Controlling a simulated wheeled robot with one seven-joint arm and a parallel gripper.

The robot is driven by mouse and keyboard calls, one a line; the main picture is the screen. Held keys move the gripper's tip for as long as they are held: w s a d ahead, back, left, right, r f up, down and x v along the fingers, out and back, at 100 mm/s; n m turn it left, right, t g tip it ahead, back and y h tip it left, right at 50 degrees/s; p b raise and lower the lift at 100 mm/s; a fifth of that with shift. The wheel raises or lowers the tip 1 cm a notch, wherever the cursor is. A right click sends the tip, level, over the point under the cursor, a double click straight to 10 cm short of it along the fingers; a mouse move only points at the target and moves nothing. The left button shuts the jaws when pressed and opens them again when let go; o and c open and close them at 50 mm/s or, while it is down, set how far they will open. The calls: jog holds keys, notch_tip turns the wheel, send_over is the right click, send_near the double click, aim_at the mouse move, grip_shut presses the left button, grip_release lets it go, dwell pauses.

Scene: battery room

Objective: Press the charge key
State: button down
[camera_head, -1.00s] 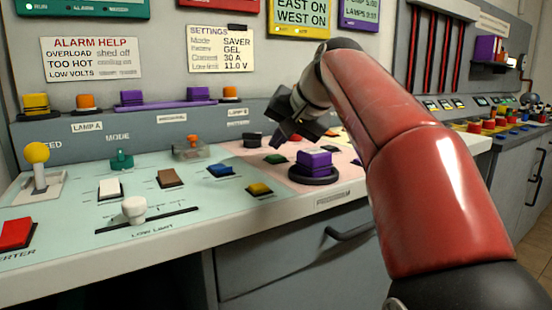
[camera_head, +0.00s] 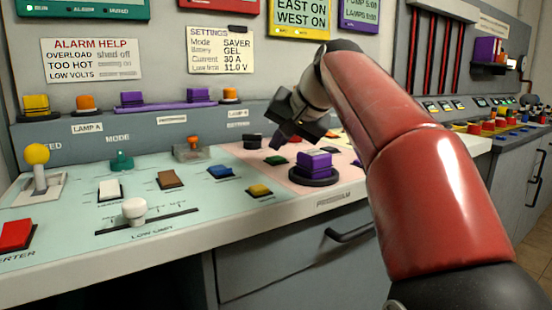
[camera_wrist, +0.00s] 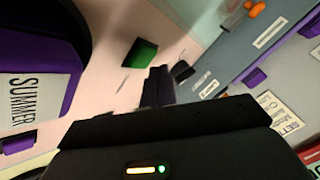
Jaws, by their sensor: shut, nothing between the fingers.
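No key here carries a label I can read as charge. On the pink panel section, a green key (camera_head: 277,160) lies just below my gripper (camera_head: 276,147); the green key also shows in the wrist view (camera_wrist: 140,56). A small black key (camera_head: 252,141) sits to the left of the fingertips, and a dark key shows close beside them in the wrist view (camera_wrist: 182,70). My gripper's fingers are together and empty, pointing down at the panel in the wrist view (camera_wrist: 158,82). Whether they touch it I cannot tell.
A purple block on a round black base (camera_head: 314,162), marked SUMMER in the wrist view, stands beside the green key. White (camera_head: 110,188), brown (camera_head: 172,179), blue (camera_head: 220,171) and yellow (camera_head: 259,190) keys lie left. A grey upright panel (camera_head: 60,138) runs behind.

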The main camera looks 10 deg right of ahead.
aim_at(280, 159)
jog(key=shift+f, duration=0.15)
dwell(0.5)
jog(key=shift+f, duration=0.3)
jog(key=shift+d+f+b, duration=0.1)
jog(key=shift+f+b, duration=0.7)
jog(key=shift+f, duration=0.2)
dwell(0.8)
jog(key=shift+d+r+p, duration=0.2)
jog(key=shift+r+p, duration=0.55)
jog(key=shift+p, duration=0.05)
jog(key=shift+r, duration=0.15)
notch_tip(280, 159, up, 6)
jog(key=p, duration=0.5)
jog(key=shift+a+f, duration=0.15)
jog(key=shift+f, duration=0.2)
